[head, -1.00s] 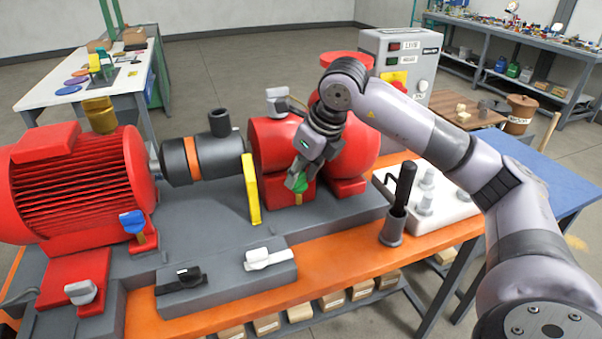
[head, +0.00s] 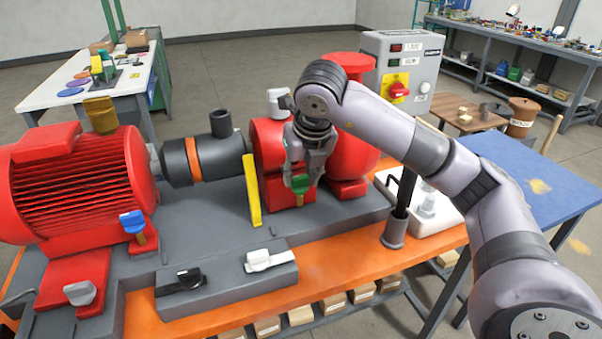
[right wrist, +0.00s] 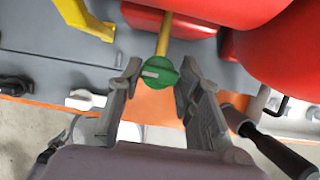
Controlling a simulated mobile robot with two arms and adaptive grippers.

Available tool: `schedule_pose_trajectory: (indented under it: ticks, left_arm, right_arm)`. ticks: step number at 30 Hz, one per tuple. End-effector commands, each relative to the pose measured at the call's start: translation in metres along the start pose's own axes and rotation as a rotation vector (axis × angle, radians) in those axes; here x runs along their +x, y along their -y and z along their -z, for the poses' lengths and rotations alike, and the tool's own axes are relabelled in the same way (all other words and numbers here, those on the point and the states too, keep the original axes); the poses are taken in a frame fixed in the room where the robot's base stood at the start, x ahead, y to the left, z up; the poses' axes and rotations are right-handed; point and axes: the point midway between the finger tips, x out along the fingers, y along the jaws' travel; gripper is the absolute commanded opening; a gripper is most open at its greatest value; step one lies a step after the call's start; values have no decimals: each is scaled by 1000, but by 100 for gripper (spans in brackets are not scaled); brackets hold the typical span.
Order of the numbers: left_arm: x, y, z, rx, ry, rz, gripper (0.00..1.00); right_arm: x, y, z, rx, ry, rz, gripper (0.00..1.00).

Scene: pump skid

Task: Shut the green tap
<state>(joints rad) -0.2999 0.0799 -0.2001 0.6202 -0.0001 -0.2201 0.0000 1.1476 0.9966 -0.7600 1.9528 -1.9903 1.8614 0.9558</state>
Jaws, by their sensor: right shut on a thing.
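The green tap (head: 300,184) is on a short yellow pipe at the front of the red pump (head: 270,147). My right gripper (head: 298,178) reaches down to it from above, its fingers on either side of the green handle and shut on it. In the right wrist view the green tap (right wrist: 160,73) sits between the two fingertips (right wrist: 158,82). A pale mark on its handle lies roughly across the yellow pipe (right wrist: 165,34). My left gripper is not in view.
A blue tap (head: 132,221) stands by the red motor (head: 80,185) at the left. Black (head: 182,281) and white (head: 266,259) handles sit on a grey block in front. A dark upright handle in a grey cup (head: 394,232) is right of the gripper.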

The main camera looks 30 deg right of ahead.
Motion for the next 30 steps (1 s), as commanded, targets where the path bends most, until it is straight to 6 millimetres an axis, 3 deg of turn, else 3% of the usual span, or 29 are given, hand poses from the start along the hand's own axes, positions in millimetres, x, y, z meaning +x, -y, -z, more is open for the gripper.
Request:
schedule_pose_trajectory:
  ticks: [10, 11, 19, 30]
  left_arm:
    - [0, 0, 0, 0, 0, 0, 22]
    - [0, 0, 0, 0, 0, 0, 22]
    - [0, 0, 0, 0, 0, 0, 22]
    - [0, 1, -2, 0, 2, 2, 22]
  right_arm:
    - [0, 0, -1, 6, 1, 1, 5]
    - [0, 0, -1, 6, 1, 1, 34]
    - [0, 0, 0, 4, 1, 1, 52]
    - [-3, 0, -1, 3, 1, 0, 53]
